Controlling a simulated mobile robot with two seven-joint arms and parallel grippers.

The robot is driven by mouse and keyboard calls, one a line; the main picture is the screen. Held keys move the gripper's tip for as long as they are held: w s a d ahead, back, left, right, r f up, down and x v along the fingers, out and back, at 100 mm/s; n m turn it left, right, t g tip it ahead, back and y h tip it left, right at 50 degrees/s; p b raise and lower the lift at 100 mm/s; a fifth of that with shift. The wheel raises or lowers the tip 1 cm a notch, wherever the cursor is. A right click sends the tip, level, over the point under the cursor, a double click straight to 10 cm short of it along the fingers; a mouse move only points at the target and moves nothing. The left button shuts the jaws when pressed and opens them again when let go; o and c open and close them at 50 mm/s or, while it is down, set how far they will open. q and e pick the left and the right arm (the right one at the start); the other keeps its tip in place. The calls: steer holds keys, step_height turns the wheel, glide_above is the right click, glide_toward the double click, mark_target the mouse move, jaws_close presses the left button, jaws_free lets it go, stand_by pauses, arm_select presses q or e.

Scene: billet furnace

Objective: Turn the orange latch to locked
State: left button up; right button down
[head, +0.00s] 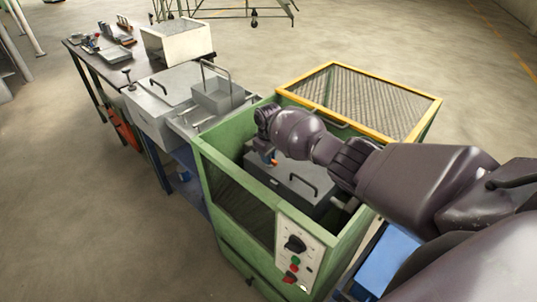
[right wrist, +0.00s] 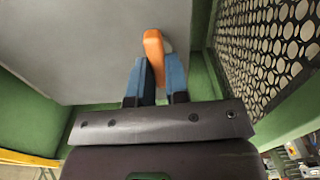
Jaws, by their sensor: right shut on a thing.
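The orange latch (right wrist: 153,47) shows in the right wrist view on a grey surface, between the blue fingertips of my right gripper (right wrist: 156,78). The fingers are shut on it. In the head view the right gripper (head: 268,158) reaches down inside the green machine at the grey box (head: 296,184), and only a small bit of orange shows there. The arm covers part of the box. My left gripper is not in view.
The green cabinet (head: 262,247) surrounds the box, with a raised yellow-framed mesh lid (head: 365,98) behind it and a control panel (head: 296,252) in front. A perforated panel (right wrist: 268,45) stands close on the right in the wrist view.

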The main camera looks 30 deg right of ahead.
steer(key=shift+m, duration=0.4)
steer(key=c, duration=1.1)
jaws_free()
steer(key=shift+r, duration=0.25)
step_height(320, 180, up, 10)
steer(key=shift+r+p, duration=0.2)
steer(key=shift+p, duration=0.85)
